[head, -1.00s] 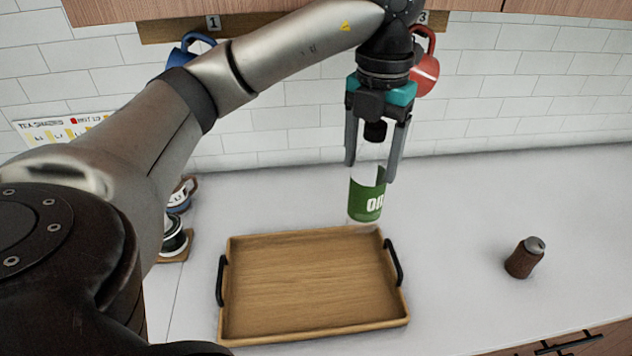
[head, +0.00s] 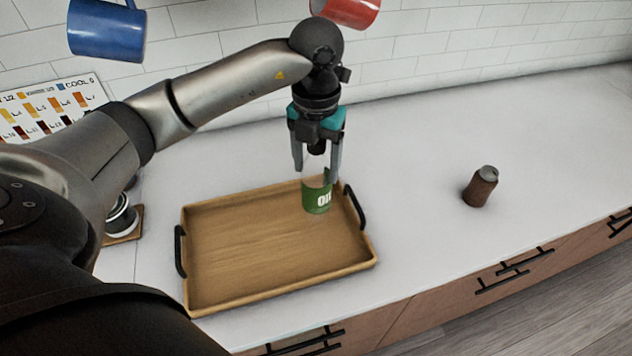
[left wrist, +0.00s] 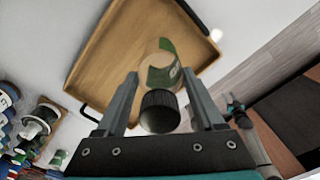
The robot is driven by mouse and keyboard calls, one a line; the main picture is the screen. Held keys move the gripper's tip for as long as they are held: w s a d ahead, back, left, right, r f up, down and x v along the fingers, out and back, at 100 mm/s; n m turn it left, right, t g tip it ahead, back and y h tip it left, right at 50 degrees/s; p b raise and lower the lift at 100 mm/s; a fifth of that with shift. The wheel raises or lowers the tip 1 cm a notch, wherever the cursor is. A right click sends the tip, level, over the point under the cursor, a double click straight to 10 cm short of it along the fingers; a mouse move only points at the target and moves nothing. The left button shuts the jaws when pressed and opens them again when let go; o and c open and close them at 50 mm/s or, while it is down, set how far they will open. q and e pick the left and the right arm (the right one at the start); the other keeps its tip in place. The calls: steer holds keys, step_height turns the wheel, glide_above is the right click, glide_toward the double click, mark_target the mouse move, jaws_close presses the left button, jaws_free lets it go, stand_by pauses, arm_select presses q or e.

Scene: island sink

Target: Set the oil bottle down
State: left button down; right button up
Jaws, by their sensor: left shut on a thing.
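The oil bottle (head: 316,197) has a green label, a clear body and a dark cap. My left gripper (head: 316,174) points down and is shut on it near its upper part. The bottle is upright over the back right corner of the wooden tray (head: 255,286); I cannot tell whether its base touches the tray floor. In the left wrist view the dark cap of the bottle (left wrist: 163,75) lies between the fingers (left wrist: 160,85), with the tray (left wrist: 115,45) beyond.
A brown shaker (head: 480,188) stands on the white counter to the right. A blue mug (head: 106,30) and a red mug (head: 346,10) hang at the back wall. A dark-lidded jar (head: 121,217) stands left of the tray. The tray is otherwise empty.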

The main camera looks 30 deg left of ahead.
mark_target(316, 183)
arm_select(q)
steer(key=shift+w+f, duration=0.1)
steer(key=shift+f, duration=2.45)
steer(key=shift+f, duration=0.15)
jaws_free()
step_height(316, 183, up, 12)
steer(key=shift+r, duration=0.15)
